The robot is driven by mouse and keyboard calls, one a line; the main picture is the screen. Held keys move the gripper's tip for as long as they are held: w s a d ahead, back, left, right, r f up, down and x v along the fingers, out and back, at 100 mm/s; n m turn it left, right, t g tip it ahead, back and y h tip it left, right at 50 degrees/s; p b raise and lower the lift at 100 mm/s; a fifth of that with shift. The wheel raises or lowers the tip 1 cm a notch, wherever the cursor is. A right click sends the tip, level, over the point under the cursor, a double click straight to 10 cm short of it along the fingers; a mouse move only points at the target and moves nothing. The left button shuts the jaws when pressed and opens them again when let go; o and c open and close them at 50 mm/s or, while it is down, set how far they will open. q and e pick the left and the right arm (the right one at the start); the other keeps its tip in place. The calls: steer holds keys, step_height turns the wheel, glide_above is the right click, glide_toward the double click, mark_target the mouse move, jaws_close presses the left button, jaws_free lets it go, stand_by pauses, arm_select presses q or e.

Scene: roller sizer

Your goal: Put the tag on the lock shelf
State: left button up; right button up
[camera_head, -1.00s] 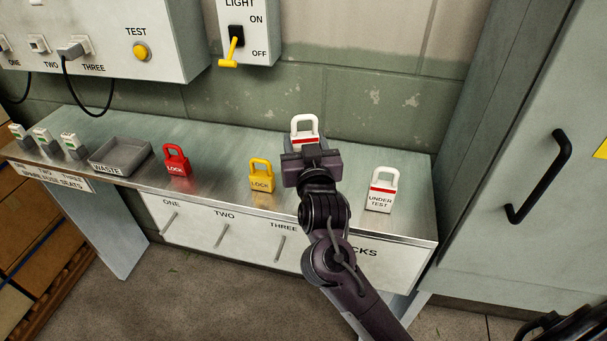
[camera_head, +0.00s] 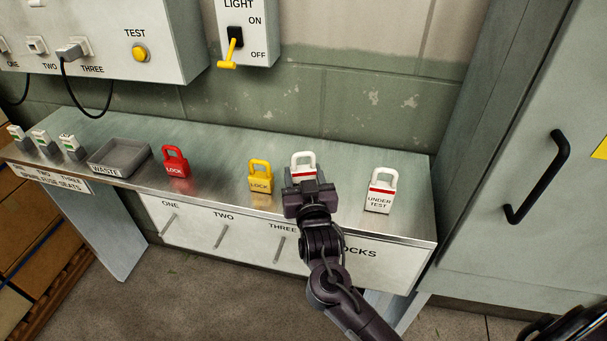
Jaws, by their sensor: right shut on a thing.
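A white tag with a red stripe (camera_head: 303,164) shows just behind my right gripper (camera_head: 309,190), which is shut on it. Its lower part is hidden by the gripper, and I cannot tell whether it touches the shelf. The lock shelf (camera_head: 335,210) is a grey metal ledge along the wall. A similar white tag marked UNDER TEST (camera_head: 380,193) stands upright to the right. A yellow lock (camera_head: 260,177) stands close to the left of the gripper, and a red lock (camera_head: 175,161) farther left.
A grey WASTE tray (camera_head: 120,158) and several small fuse-like pieces (camera_head: 42,141) sit at the shelf's left. A light switch box (camera_head: 247,35) hangs above. A cabinet with a black handle (camera_head: 538,180) stands right. Shelf between red and yellow locks is clear.

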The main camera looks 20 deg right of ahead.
steer(key=o, duration=1)
steer(key=shift+f, duration=0.1)
steer(key=s+a+b, duration=0.1)
steer(key=s+a, duration=0.1)
steer(key=s, duration=0.9)
steer(key=shift+s+a+r, duration=0.2)
steer(key=shift+s+a, duration=0.05)
steer(key=shift+s, duration=0.1)
